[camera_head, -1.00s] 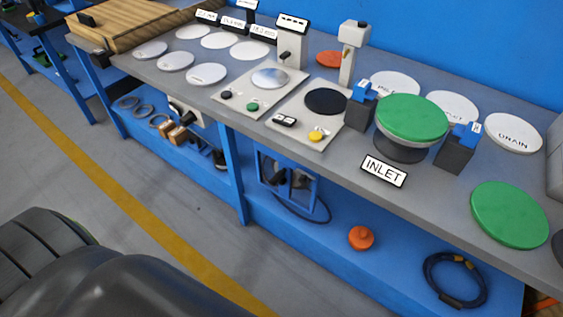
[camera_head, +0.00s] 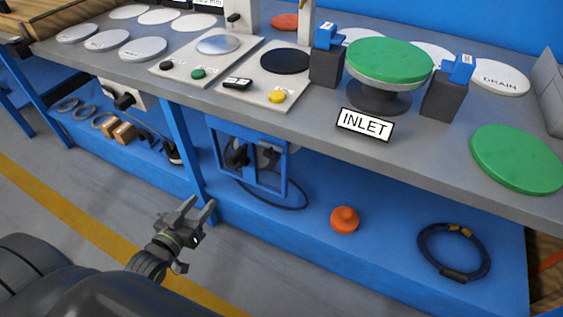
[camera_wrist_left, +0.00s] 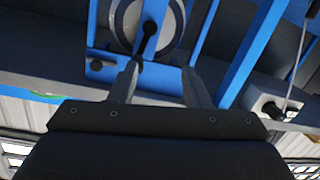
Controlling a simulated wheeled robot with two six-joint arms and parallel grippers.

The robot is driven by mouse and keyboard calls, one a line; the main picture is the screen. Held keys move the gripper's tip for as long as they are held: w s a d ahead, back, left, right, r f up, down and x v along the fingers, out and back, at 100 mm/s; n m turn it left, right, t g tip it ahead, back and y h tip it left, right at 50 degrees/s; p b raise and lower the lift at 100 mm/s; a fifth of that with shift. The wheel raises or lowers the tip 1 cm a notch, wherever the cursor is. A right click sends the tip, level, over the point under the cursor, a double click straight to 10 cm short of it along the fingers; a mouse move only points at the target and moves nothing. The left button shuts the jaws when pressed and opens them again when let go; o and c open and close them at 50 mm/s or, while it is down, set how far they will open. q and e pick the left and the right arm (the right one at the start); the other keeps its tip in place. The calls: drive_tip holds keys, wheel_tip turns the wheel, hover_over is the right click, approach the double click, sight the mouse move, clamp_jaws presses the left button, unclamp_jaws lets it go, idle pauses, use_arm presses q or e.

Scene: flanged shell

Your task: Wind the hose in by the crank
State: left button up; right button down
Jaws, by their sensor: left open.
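A blue-framed reel (camera_head: 247,155) stands on the lower shelf under the bench. Its pale round disc (camera_wrist_left: 172,22) and black crank handle (camera_wrist_left: 148,42) show at the top of the left wrist view. A dark hose loop (camera_head: 300,207) lies on the shelf beside the frame. My left gripper (camera_head: 201,208) is open and empty, in front of the shelf and below the reel in the head view. In the left wrist view its two fingers (camera_wrist_left: 160,88) point toward the crank, with no visible grip on it. My right gripper is out of view.
An orange knob-shaped part (camera_head: 345,219) and a coiled dark hose (camera_head: 454,251) lie on the shelf to the right. A blue bench leg (camera_head: 187,160) stands left of the reel. The bench top (camera_head: 420,150) overhangs the shelf. The floor in front is clear.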

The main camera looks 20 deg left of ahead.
use_arm(q)
wheel_tip(320, 180, up, 4)
drive_tip(key=d+t+h+b, duration=0.1)
drive_tip(key=d, duration=0.1)
drive_tip(key=b, duration=0.2)
approach(243, 148)
drive_tip(key=w, duration=0.2)
drive_tip(key=w+f, duration=0.1)
drive_tip(key=w, duration=0.5)
drive_tip(key=shift+w+f, duration=0.1)
drive_tip(key=shift+f, duration=0.1)
drive_tip(key=shift+w+b, duration=0.3)
drive_tip(key=shift+w, duration=0.35)
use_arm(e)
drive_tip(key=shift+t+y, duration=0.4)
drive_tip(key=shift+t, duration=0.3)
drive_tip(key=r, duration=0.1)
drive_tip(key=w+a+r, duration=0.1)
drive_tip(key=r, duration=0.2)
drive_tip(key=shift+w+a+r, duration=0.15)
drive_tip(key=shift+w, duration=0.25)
use_arm(q)
drive_tip(key=shift+c, duration=0.2)
clamp_jaws()
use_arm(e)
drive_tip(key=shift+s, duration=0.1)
